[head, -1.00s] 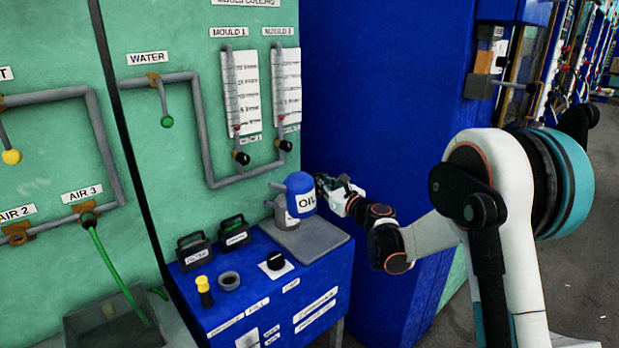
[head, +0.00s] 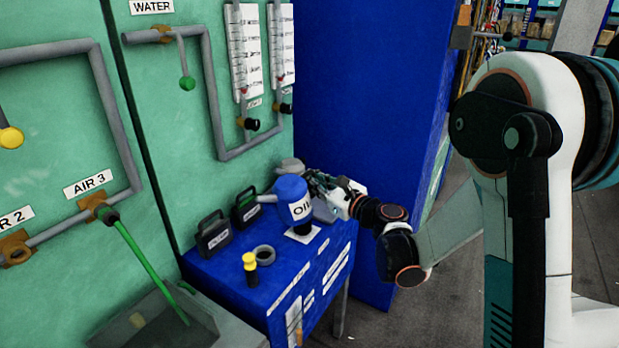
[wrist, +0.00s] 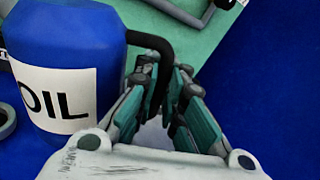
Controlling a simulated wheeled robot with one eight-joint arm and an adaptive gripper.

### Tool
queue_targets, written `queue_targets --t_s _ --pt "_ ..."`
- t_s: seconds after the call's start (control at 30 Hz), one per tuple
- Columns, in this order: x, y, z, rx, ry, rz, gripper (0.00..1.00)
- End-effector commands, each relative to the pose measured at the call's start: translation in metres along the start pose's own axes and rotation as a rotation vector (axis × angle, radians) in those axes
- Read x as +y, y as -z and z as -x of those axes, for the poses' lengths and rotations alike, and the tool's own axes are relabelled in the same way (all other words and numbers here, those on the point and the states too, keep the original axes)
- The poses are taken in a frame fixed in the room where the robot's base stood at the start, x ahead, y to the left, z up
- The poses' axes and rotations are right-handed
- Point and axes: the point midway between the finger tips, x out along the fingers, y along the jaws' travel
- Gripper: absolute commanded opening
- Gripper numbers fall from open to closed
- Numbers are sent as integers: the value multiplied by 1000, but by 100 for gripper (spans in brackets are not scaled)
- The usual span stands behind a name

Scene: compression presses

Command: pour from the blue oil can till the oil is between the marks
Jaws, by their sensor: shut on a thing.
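In the wrist view the can (wrist: 112,50) fills the left, and the fingers of my gripper (wrist: 166,85) close around the handle. A white square (head: 303,234) shows just below the can. I cannot make out any oil level or marks.
A grey ring (head: 264,254) and a yellow-topped black piece (head: 250,268) are nearer the front. The green wall with pipes is behind; a blue panel (head: 360,120) rises at right.

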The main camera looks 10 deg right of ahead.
Motion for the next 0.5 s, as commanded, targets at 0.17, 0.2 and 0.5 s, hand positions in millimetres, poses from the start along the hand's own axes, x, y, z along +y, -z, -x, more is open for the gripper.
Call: queue_targets --t_s 0.17,0.2,0.5 --pt "0 -1 0 -1 0 -2 0" --pt "0 -1 0 -1 0 -2 0" --pt "0 -4 0 0 -8 62 0"
